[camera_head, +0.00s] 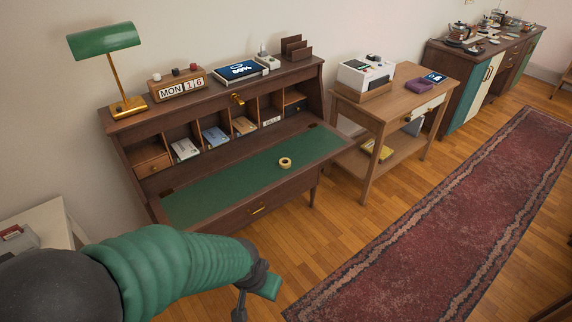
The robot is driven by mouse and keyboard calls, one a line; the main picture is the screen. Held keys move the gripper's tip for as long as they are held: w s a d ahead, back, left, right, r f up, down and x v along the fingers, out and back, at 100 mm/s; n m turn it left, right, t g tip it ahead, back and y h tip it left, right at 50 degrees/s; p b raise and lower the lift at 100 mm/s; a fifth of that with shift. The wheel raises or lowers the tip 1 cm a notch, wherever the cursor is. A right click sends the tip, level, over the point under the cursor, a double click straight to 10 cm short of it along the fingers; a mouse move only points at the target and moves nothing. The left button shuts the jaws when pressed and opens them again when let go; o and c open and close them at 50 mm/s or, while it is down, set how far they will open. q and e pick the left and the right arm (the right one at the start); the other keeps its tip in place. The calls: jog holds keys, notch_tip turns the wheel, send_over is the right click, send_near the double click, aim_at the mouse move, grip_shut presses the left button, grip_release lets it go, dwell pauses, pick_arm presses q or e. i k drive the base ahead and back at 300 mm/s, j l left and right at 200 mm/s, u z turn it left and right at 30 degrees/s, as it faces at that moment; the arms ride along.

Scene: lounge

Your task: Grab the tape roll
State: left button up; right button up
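The tape roll (285,162) is a small tan ring lying on the green writing surface (225,182) of a dark wood secretary desk. It sits right of the middle of that surface, with clear space around it. My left arm, in a green sleeve, comes in from the lower left. My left gripper (257,296) is in front of the desk, below and to the left of the roll and apart from it. Its fingers are partly cut off by the bottom edge, and their opening is unclear. My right gripper is out of view.
Cubbyholes with papers line the desk's back. A green lamp (104,40), a calendar block (180,86) and a tablet (241,70) stand on top. A side table (402,100) with a printer (366,75) is at right. A red rug (440,215) covers the floor.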

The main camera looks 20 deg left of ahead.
aim_at(285, 163)
jog(key=i+u, duration=0.1)
jog(key=u, duration=0.65)
jog(key=i+l+u, duration=0.2)
jog(key=i+u, duration=0.2)
jog(key=i+l+u, duration=0.75)
jog(key=i+l, duration=0.15)
jog(key=l, duration=0.15)
jog(key=i+l, duration=0.25)
jog(key=l, duration=0.3)
